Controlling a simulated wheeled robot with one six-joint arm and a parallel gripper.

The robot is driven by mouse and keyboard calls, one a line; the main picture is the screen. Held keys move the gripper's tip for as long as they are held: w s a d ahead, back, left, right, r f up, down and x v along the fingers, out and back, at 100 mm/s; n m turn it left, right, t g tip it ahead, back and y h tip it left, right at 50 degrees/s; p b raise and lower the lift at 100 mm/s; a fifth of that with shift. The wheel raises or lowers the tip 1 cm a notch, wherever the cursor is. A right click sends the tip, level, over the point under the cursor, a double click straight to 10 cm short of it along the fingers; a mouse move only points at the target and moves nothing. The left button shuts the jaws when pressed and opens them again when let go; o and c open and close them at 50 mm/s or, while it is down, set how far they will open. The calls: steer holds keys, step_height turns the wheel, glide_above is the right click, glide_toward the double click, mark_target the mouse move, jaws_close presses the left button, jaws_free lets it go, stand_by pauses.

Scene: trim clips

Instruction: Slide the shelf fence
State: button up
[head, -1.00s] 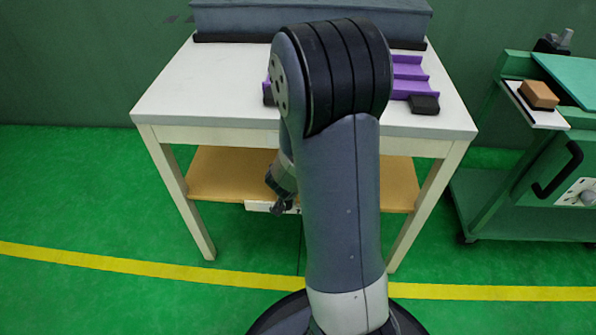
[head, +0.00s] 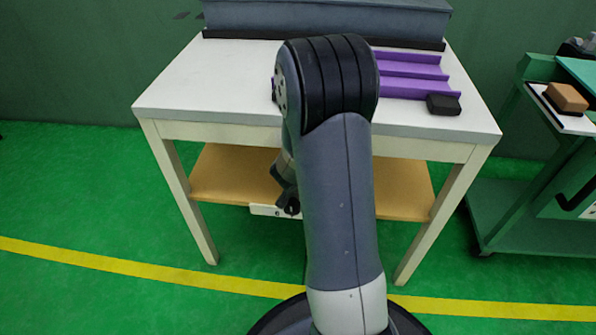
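A short white strip (head: 262,210), which looks like the shelf fence, sits at the front edge of the table's tan lower shelf (head: 225,178). A small dark mark shows on it. My gripper (head: 290,207) points down at the right part of this strip, in front of the shelf edge. My own arm hides the strip's right end and the middle of the shelf. The dark fingers are small and partly overlapped, so I cannot tell whether they are open or shut, or whether they touch the strip.
The white table (head: 215,85) carries a purple tray (head: 412,72), a black block (head: 443,104) and a long grey box (head: 325,18) at the back. A green cart (head: 505,205) with a tan block (head: 567,97) stands to the right. Green floor is clear at the left.

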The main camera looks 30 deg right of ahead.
jaws_close()
steer(key=shift+a+r, duration=0.1)
stand_by(0.5)
steer(key=shift+a+r+p, duration=0.1)
steer(key=shift+p, duration=0.45)
steer(key=shift+w+a, duration=0.15)
steer(key=shift+w, duration=0.05)
jaws_free()
steer(key=shift+s, duration=0.1)
